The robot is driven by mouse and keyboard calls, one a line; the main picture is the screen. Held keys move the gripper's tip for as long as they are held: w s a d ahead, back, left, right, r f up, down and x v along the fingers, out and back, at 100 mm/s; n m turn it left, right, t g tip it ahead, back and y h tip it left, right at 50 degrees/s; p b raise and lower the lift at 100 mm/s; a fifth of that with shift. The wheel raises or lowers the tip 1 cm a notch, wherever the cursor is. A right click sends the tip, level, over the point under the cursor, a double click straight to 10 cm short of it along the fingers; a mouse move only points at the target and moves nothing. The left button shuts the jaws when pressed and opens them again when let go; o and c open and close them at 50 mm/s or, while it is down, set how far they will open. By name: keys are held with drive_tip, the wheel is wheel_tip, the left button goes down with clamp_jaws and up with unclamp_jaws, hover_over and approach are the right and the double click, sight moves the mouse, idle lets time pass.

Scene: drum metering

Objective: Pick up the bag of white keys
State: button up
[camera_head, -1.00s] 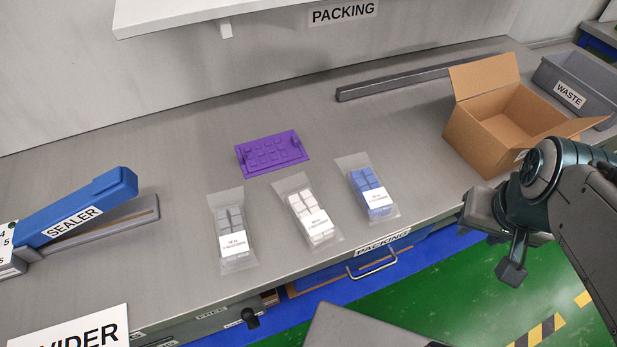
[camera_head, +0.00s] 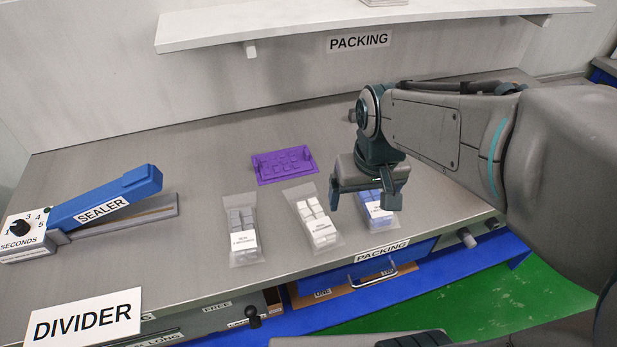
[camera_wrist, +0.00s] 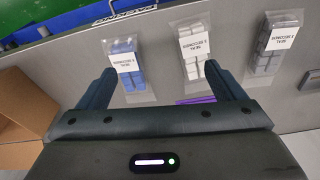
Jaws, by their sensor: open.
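The bag of white keys (camera_head: 314,220) is a clear pouch with a white label, lying on the bench between the grey bag (camera_head: 242,230) and the blue bag (camera_head: 378,212). In the wrist view the white bag (camera_wrist: 193,48) lies beyond the fingers, between the blue bag (camera_wrist: 127,65) and the grey bag (camera_wrist: 275,45). My gripper (camera_head: 366,202) is open and empty, pointing down above the blue bag and partly hiding it in the head view. It is right of the white bag and apart from it. Its fingers also show in the wrist view (camera_wrist: 159,82).
A purple key tray (camera_head: 284,165) lies behind the bags. A blue sealer (camera_head: 105,200) stands at the left. A shelf (camera_head: 330,25) hangs over the back of the bench. In the wrist view a cardboard box (camera_wrist: 25,95) stands at the left.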

sight(316, 217)
drive_tip(key=w+a+f+n+g+p, duration=0.1)
drive_tip(key=w+a+f+n+g, duration=0.1)
drive_tip(key=w+a, duration=0.55)
drive_tip(key=shift+n, duration=0.3)
drive_tip(key=f, duration=0.4)
drive_tip(key=f+p, duration=0.1)
drive_tip(key=f, duration=0.4)
drive_tip(key=s+f, duration=0.1)
drive_tip(key=f, duration=0.3)
drive_tip(key=shift+a+f, duration=0.3)
drive_tip(key=shift+f, duration=0.05)
drive_tip(key=c, duration=1.2)
